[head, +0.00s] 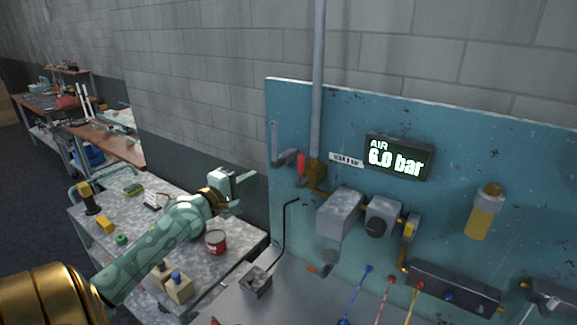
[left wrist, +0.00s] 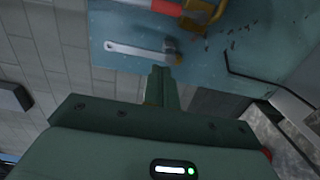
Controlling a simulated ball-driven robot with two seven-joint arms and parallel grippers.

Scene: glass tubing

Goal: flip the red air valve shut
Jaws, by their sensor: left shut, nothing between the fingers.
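The red air valve handle (head: 301,163) stands upright beside the brass valve body (head: 315,173) at the foot of the grey pipe on the teal panel. In the left wrist view the red handle (left wrist: 165,6) and brass body (left wrist: 205,14) show at the top edge, partly cut off. My left gripper (head: 250,180) is shut and empty, to the left of the valve and slightly lower, apart from it. Its closed fingers also show in the left wrist view (left wrist: 162,86), below the handle. My right gripper is not in view.
The panel's display (head: 398,157) reads AIR 6.0 bar. A grey wrench-like tool (head: 274,145) hangs left of the valve; it shows in the left wrist view too (left wrist: 130,50). Grey boxes (head: 340,213) stick out below the valve. A cluttered bench (head: 195,265) lies under my left arm.

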